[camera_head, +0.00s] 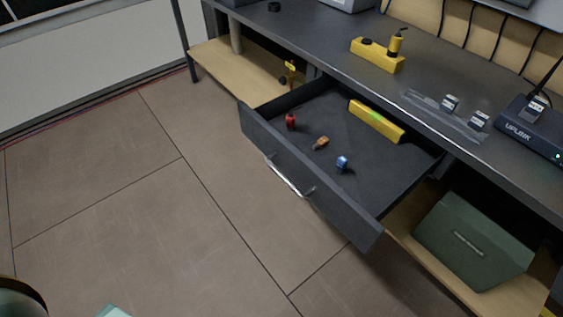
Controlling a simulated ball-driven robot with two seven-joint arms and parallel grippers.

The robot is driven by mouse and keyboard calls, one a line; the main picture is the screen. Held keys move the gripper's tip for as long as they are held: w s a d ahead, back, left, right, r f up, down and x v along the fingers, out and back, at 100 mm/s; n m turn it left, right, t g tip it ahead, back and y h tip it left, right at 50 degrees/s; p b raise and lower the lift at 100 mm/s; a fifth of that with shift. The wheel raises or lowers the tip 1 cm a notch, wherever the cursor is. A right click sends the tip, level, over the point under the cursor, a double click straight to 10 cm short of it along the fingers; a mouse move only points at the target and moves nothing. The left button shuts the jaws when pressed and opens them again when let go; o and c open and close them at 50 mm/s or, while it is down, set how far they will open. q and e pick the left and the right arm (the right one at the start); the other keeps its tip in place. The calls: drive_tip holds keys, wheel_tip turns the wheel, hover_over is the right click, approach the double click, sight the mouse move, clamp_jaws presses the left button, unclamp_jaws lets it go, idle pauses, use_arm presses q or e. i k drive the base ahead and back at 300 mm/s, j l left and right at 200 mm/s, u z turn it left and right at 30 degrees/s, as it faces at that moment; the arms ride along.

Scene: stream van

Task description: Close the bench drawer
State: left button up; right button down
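The bench drawer (312,188) is dark grey and stands pulled out from under the dark bench top (350,88). Its front carries a silver bar handle (286,177). Inside lie a yellow level (376,121), a small red item (290,121), an orange-brown item (321,143) and a blue item (342,163). Neither of my grippers can be made out in this view, so their state does not show.
The tiled floor in front of the drawer is clear. A green case (472,240) sits on the lower wooden shelf to the right. On the bench top are a yellow device (377,55), small grey blocks (450,103) and a black UPLINK box (532,130).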

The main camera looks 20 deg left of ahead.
sight(379, 174)
drive_tip(key=i+u, duration=0.25)
drive_tip(key=u, duration=0.15)
drive_tip(key=i+l+u, duration=0.15)
drive_tip(key=u, duration=0.25)
drive_tip(key=i, duration=0.1)
